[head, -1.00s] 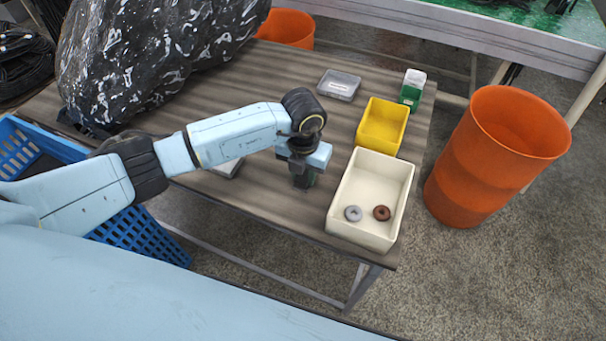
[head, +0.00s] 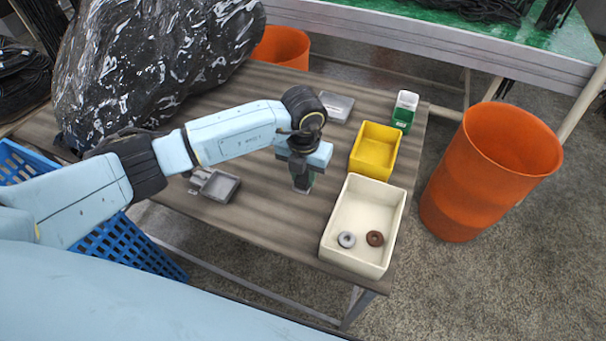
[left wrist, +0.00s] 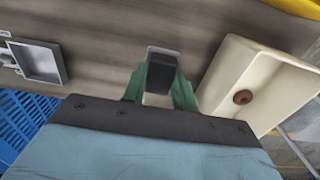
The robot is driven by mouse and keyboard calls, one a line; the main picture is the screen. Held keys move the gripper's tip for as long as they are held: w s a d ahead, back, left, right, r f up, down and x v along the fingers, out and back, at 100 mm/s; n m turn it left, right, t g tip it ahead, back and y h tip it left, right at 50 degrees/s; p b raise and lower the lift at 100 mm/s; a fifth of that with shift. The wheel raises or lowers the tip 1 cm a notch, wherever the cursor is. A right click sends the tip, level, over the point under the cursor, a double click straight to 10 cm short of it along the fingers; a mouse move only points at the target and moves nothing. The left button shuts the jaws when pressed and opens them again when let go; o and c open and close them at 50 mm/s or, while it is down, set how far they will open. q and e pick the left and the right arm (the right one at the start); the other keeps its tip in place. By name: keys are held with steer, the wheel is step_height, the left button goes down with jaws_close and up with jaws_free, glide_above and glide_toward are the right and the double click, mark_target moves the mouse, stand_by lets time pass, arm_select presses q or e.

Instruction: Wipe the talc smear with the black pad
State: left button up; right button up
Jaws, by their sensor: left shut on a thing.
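My left gripper (head: 302,184) points down over the wooden table, left of the cream bin. It is shut on the black pad, which shows as a dark block between the green fingers in the left wrist view (left wrist: 160,75). In the head view the pad is mostly hidden by the gripper. I cannot tell whether the pad touches the tabletop. I cannot make out a talc smear in either view. My right gripper is not in view.
The cream bin (head: 341,205) holds a grey ring (head: 346,240) and a brown ring (head: 375,238). A yellow bin (head: 366,164), a green and white box (head: 404,110) and a grey lidded box (head: 337,106) stand behind. A grey tray (head: 221,187) lies left of my gripper.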

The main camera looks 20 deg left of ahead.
arm_select(q)
steer(key=shift+r, duration=0.6)
steer(key=shift+r+p, duration=0.75)
steer(key=shift+p, duration=0.05)
steer(key=shift+r, duration=0.2)
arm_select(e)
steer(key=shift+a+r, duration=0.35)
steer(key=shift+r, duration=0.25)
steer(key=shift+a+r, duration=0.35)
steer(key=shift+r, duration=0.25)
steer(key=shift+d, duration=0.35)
